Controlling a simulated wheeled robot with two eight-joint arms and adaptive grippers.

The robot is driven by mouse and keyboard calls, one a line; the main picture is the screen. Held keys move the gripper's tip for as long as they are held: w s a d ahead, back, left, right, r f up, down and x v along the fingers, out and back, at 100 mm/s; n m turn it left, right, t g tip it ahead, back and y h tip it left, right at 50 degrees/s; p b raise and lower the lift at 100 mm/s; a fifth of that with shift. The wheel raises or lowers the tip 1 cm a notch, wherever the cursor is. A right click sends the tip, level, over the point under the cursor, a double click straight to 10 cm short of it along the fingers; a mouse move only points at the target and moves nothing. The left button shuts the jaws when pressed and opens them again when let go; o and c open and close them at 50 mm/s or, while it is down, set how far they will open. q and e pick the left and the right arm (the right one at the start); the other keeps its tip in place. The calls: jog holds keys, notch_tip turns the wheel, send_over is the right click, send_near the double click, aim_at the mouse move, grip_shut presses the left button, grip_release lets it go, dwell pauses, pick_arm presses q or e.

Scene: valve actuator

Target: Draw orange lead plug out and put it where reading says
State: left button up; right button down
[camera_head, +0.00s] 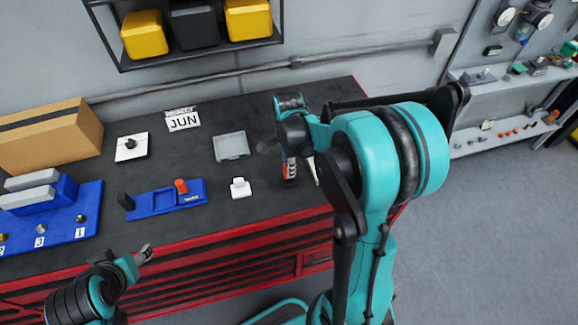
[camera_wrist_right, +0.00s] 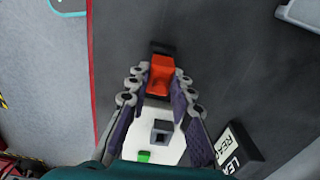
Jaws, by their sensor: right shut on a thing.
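In the right wrist view, an orange plug (camera_wrist_right: 160,76) with a dark end sits between the fingertips of my right gripper (camera_wrist_right: 161,84), which is shut on it. Behind it lies a white plate (camera_wrist_right: 170,150) with a dark square block (camera_wrist_right: 162,131) and a green piece (camera_wrist_right: 144,156). I cannot tell whether the plug is clear of its socket. In the head view my right arm hides most of this spot. A card reading "JUN" (camera_head: 183,121) stands at the back of the bench. My left gripper (camera_head: 146,252) hangs at the front edge; its jaws are too small to judge.
A numbered blue stand (camera_head: 62,231) and cardboard box (camera_head: 48,140) fill the left.

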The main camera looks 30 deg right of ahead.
jog(key=shift+f+b, duration=0.55)
jog(key=shift+f, duration=0.15)
jog(key=c, duration=1.3)
grip_release()
jog(key=shift+o, duration=0.2)
notch_tip(320, 180, up, 12)
jog(key=shift+s, duration=0.1)
